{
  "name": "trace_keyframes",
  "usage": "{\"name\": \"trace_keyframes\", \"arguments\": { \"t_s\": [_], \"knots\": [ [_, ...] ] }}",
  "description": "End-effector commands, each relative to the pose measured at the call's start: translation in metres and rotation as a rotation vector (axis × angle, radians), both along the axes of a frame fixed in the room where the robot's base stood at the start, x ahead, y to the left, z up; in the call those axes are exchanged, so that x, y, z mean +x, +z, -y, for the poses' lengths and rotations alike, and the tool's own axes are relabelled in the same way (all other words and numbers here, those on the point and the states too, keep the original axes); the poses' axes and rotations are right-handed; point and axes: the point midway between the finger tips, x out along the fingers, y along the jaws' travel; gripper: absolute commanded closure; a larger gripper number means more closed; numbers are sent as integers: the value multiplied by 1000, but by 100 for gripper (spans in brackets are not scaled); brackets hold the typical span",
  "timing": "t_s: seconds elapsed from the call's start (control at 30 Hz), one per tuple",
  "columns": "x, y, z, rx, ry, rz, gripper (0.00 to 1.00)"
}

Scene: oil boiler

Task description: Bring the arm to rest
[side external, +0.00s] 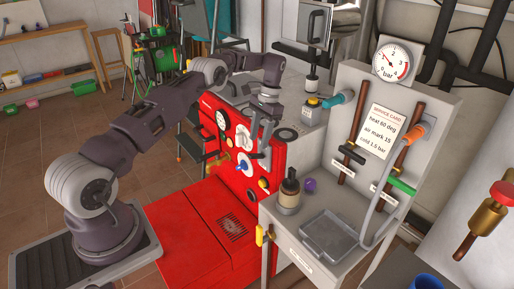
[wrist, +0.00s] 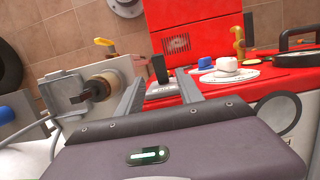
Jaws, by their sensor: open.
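My arm reaches from its base at the left of the side external view over to the red boiler. My gripper (side external: 262,122) points down beside the top of the red boiler panel (side external: 263,160). In the wrist view my gripper (wrist: 161,76) has its two grey fingers apart, with nothing held. A black lever (wrist: 159,66) on a small labelled plate shows between the fingertips, apparently beyond them. A white knob on a dial (wrist: 227,65) and a blue knob (wrist: 204,62) are to the right of the fingers.
A grey bench (side external: 276,208) holds a dark-topped bottle (side external: 289,193), a purple knob (side external: 310,185) and a tray (side external: 330,237). Behind it a panel carries a pressure gauge (side external: 396,62), a service card (side external: 384,129) and a grey hose (side external: 382,215). Tiled floor (side external: 40,145) is open at the left.

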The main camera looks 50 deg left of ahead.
Motion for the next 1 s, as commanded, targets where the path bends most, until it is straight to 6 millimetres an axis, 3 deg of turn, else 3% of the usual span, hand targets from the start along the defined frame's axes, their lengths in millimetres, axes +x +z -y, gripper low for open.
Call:
{"name": "trace_keyframes", "arguments": {
  "t_s": [0.37, 0.47, 0.57, 0.67, 0.7, 0.8, 0.9, 1.0],
  "knots": [
    [2, 11, 2, 1, -2, 5, 56],
    [6, 51, 16, 17, -13, 48, 56],
    [-1, 121, 45, 42, -24, 128, 56],
    [-27, 188, 82, 63, -31, 221, 56],
    [-43, 212, 97, 69, -32, 260, 56],
    [-97, 261, 135, 76, -34, 361, 56],
    [-162, 288, 168, 73, -30, 464, 56],
    [-231, 291, 193, 56, -23, 563, 56]
  ]
}}
